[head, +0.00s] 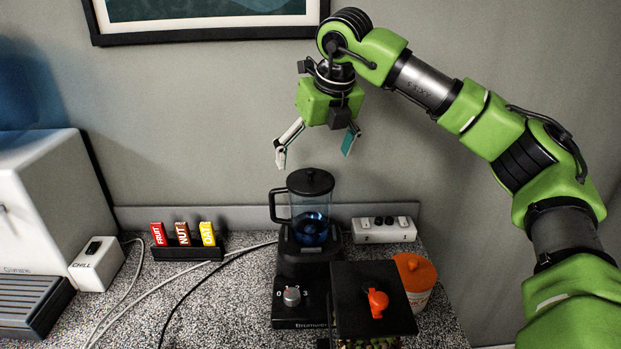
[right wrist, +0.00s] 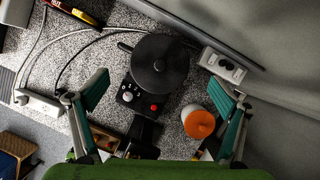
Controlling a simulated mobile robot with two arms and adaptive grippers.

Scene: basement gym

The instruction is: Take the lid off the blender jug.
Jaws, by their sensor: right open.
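The blender jug (head: 312,217) is clear with a dark handle on its left side and stands on a black blender base (head: 300,297) with a silver knob. The black round lid (head: 310,181) with a small knob sits on top of the jug. In the right wrist view the lid (right wrist: 160,62) is seen from above, ahead of and between the fingers. My right gripper (head: 314,155) is open and empty above the lid, apart from it. Its two teal-padded fingers also show in the right wrist view (right wrist: 162,104). My left gripper is not in view.
A dark box with an orange knob (head: 378,302) and an orange-lidded tub (head: 415,276) stand right of the blender. A power strip (head: 383,230) lies behind. A bar rack (head: 186,252), cables and a white machine (head: 36,190) are to the left.

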